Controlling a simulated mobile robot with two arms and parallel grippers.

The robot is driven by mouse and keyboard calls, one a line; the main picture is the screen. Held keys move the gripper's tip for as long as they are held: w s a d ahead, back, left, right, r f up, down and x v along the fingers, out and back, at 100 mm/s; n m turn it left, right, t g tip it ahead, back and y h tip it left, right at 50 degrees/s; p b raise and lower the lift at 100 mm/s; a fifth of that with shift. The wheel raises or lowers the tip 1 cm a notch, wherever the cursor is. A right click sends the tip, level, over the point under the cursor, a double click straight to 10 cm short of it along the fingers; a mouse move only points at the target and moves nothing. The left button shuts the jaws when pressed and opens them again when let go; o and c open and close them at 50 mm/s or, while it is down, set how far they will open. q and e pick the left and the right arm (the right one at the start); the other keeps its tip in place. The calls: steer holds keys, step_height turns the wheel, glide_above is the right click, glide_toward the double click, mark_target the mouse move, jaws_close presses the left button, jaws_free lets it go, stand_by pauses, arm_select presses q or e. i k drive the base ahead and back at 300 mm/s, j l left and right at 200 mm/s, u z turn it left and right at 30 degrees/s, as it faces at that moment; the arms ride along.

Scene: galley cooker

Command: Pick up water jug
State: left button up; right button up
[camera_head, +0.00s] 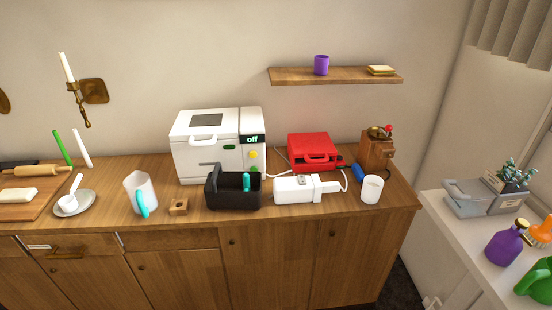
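A whitish jug (138,188) with a turquoise handle stands upright on the wooden counter (120,172), left of the middle. Its handle faces the front and slightly right. It looks like the water jug, but I cannot tell whether it holds water. A small wooden block (179,207) with a hole sits just right of it, and a grey plate (82,208) is to its left. Neither of my grippers shows in the head view.
A black caddy (222,197), a white microwave (187,161), a white appliance (289,195), a red appliance (315,145), a white cup (371,192) and a grinder (375,156) crowd the right. A wall shelf (340,79) hangs above. Counter behind the jug is clear.

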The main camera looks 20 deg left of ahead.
mark_target(142, 199)
steer(key=u, duration=1.75)
